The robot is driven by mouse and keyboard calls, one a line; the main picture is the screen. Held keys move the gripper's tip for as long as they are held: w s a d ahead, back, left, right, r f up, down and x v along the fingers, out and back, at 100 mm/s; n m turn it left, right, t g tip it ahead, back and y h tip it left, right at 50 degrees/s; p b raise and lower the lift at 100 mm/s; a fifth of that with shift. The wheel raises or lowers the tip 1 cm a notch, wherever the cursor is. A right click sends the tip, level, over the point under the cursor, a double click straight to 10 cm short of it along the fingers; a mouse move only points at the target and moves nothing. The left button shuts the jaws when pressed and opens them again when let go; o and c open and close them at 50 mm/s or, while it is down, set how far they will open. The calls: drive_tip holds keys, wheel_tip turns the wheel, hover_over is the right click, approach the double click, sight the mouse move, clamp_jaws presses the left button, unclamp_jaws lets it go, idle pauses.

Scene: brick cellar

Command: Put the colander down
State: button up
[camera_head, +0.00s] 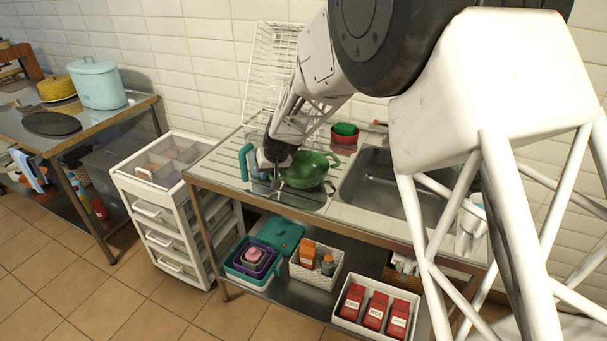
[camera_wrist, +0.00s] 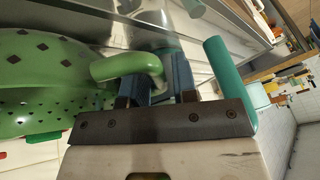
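The green colander (camera_head: 304,172) is over the left part of the metal sink counter, left of the basin. I cannot tell whether its base touches the surface below. In the wrist view the perforated bowl (camera_wrist: 40,85) fills the left side, its loop handle reaching between my fingers. My gripper (camera_head: 277,172) is at the colander's left side; its blue-grey fingers (camera_wrist: 158,85) close around the handle, though the contact is partly hidden. A teal handle (camera_head: 245,161) stands just left of the gripper, and it also shows in the wrist view (camera_wrist: 226,80).
The sink basin (camera_head: 385,185) lies right of the colander. A red bowl (camera_head: 343,137) with a green item stands behind it, and a white wire rack (camera_head: 270,75) stands against the wall. A white drawer cart (camera_head: 165,215) is left. The counter's left end is mostly clear.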

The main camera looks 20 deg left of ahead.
drive_tip(key=shift+c, duration=0.3)
clamp_jaws()
drive_tip(key=shift+r, duration=0.2)
drive_tip(key=shift+r, duration=0.5)
wheel_tip(320, 180, up, 2)
drive_tip(key=shift+r, duration=0.1)
drive_tip(key=s+d+r, duration=0.1)
drive_tip(key=s+d, duration=1)
drive_tip(key=shift+s+r, duration=0.2)
drive_tip(key=shift+s, duration=0.05)
